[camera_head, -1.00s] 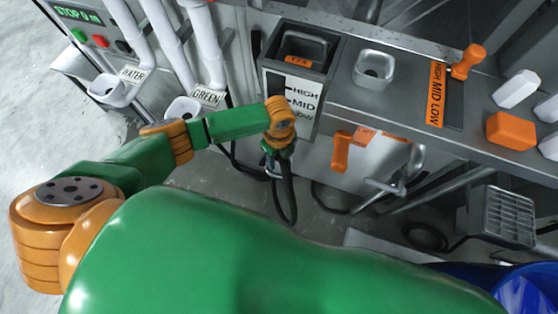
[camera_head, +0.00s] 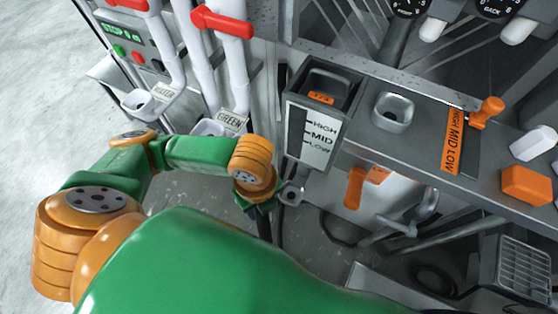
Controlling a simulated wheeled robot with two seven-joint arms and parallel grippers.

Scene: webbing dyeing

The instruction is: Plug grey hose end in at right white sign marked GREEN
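The white sign marked GREEN (camera_head: 232,120) is at the upper left of centre, tilted, above a pale cup-shaped inlet (camera_head: 208,128) at the foot of a white pipe. My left gripper (camera_head: 258,206) points down, below and right of that sign and apart from it. It appears shut on the dark grey hose (camera_head: 264,229), which hangs below it. A grey round fitting (camera_head: 291,194) shows just right of the gripper. My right gripper is not in view.
A sign marked WATER (camera_head: 178,92) and its inlet (camera_head: 138,101) stand farther left. A grey box (camera_head: 325,97) marked HIGH MID LOW stands right of the GREEN sign. An orange handle (camera_head: 354,187) sticks out lower right. Red valve levers (camera_head: 222,22) are above.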

